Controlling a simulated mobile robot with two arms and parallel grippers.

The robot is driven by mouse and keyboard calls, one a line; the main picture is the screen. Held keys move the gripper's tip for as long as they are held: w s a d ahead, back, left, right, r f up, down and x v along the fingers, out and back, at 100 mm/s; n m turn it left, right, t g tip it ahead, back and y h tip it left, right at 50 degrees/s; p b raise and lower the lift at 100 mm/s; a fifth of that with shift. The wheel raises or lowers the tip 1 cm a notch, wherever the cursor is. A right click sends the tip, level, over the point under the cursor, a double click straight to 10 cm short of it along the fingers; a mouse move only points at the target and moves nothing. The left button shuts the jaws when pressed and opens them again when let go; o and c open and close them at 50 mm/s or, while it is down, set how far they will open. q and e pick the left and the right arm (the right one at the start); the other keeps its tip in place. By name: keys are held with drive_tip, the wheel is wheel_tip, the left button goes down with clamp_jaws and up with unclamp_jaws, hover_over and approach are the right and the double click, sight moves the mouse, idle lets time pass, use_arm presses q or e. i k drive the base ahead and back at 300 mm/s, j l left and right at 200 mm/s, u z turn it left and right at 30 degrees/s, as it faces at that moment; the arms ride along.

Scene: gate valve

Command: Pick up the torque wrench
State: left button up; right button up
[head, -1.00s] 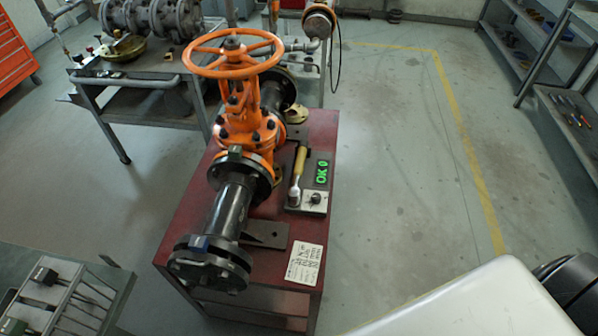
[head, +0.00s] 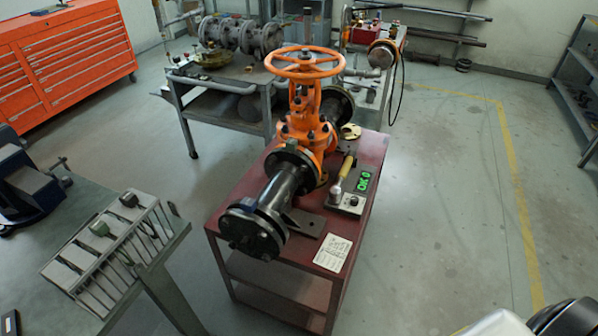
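A tool with a yellow handle and a silver head, which looks like the torque wrench (head: 347,167), lies on the red cart (head: 372,150). It rests at or on the left side of a grey device (head: 351,202) with a green lit display. Its handle points toward the back and its head toward the front. The orange gate valve (head: 306,125) with its black pipe stands just to its left on the same cart. Neither of my grippers is in view.
A grey bench (head: 150,275) with a tool rack (head: 92,250) and a dark vise (head: 28,182) stands at the left. A workbench (head: 218,85) with pipe fittings is behind the cart. An orange cabinet (head: 65,62) is at the back left. Floor right of the cart is clear.

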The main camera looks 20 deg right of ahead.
sight(335, 191)
drive_tip(key=i+l+u, duration=0.15)
drive_tip(key=l+u, duration=0.35)
drive_tip(key=l, duration=0.2)
drive_tip(key=l+u, duration=0.45)
drive_tip(key=l, duration=0.25)
